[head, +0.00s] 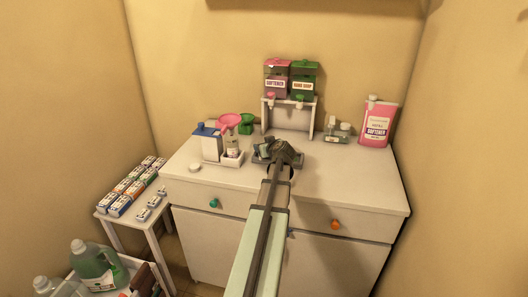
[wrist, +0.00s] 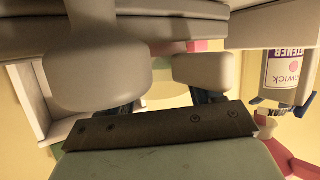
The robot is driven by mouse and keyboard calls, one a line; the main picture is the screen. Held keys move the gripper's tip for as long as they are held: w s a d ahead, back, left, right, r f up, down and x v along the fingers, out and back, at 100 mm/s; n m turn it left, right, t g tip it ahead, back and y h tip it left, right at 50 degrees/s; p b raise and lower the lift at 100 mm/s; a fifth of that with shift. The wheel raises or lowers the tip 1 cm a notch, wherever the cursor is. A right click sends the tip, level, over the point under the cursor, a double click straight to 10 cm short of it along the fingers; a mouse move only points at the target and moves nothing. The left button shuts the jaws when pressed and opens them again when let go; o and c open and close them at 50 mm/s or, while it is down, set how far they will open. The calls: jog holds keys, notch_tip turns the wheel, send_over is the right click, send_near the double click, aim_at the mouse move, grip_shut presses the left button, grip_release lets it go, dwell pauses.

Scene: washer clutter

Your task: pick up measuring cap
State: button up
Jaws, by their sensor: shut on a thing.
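My gripper (head: 281,151) is at the far end of my arm, low over the middle of the white counter, in front of the small dispenser stand. In the wrist view its two pale grey fingers (wrist: 160,75) show close up. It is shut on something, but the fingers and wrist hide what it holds. I cannot make out a measuring cap for sure in either view. A small white round piece (head: 195,167) lies on the counter at the front left, too small to identify.
Left of my gripper stand a blue-topped white box (head: 208,143), a pink funnel (head: 231,121) and a green piece (head: 247,123). Behind is the dispenser stand (head: 290,104). A pink softener jug (head: 378,124) stands at right. The counter's right front (head: 350,180) is clear.

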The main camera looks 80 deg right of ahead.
jog(key=shift+r, duration=0.25)
notch_tip(320, 180, up, 9)
jog(key=shift+r, duration=0.15)
dwell(0.9)
jog(key=shift+r, duration=0.1)
dwell(0.7)
